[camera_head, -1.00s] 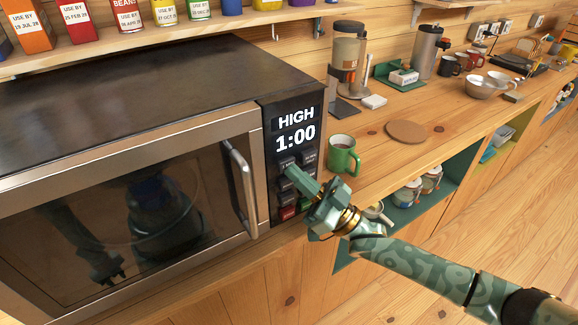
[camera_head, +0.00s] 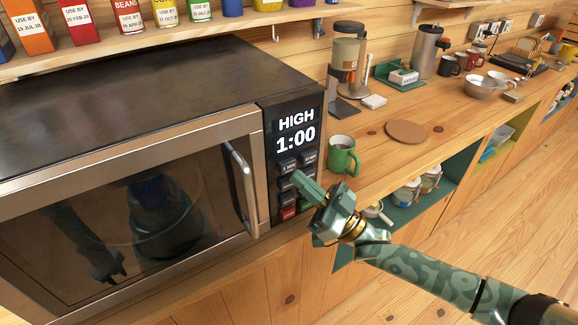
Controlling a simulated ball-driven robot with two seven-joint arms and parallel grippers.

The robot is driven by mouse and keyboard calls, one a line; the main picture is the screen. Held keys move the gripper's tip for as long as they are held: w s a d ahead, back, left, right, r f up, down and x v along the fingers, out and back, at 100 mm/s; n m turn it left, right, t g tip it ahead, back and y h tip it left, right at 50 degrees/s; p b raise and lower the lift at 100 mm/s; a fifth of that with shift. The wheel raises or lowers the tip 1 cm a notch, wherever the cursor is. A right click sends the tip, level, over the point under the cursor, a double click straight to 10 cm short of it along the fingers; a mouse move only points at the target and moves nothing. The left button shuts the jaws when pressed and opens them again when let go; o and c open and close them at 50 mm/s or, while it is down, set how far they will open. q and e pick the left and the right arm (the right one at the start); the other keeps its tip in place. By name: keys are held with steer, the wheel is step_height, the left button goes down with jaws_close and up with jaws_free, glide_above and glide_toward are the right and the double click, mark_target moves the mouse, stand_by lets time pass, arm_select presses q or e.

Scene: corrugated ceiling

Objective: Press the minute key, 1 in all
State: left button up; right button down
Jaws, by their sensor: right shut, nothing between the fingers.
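The microwave (camera_head: 150,80) stands on the left with its door closed. Its display (camera_head: 296,130) reads HIGH and 1:00. Below it is a keypad of dark keys, with a red key (camera_head: 288,213) at the bottom left and a green key partly hidden. The upper left key (camera_head: 288,166) has small lettering that looks like "1 MIN". My right gripper (camera_head: 297,177) is shut and empty, its tips just below that key, close to the panel. I cannot tell whether they touch it. The gripper hides some lower keys. My left gripper is not in view directly.
A green mug (camera_head: 342,156) with dark contents stands on the counter right beside the panel. A round cork mat (camera_head: 406,131) lies farther right. A coffee maker (camera_head: 347,62) stands behind. A shelf with boxes and tins runs above the microwave.

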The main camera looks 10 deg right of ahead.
steer(key=s, duration=0.1)
steer(key=s+d+p, duration=0.1)
steer(key=s, duration=0.1)
steer(key=s+p, duration=0.1)
steer(key=shift+s+d, duration=0.3)
steer(key=shift+d, duration=0.05)
stand_by(0.5)
